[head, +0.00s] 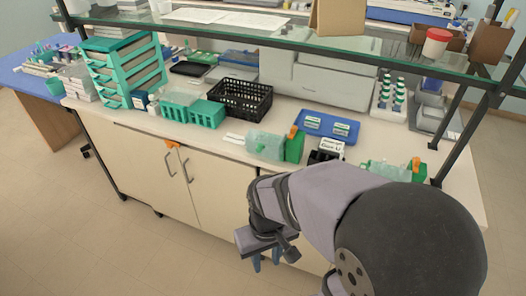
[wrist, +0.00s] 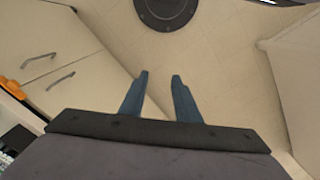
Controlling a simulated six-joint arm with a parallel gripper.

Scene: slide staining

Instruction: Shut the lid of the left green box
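The left green box (head: 295,147) stands on the bench near its front edge, with a pale translucent part (head: 265,143) to its left and an orange tab on top. I cannot tell clearly how its lid stands. A similar right green box (head: 418,172), also with an orange tab, is partly hidden behind my arm. My gripper (head: 266,262) hangs in front of the cabinets, below the bench top and well apart from both boxes. In the wrist view its two blue fingers (wrist: 160,85) are apart with nothing between them.
Between the boxes stands a small black-and-white box (head: 328,150). Behind are a blue tray (head: 328,126), a black basket (head: 240,99) and a green rack (head: 207,114). A glass shelf (head: 225,32) spans above the bench. The floor in front is clear.

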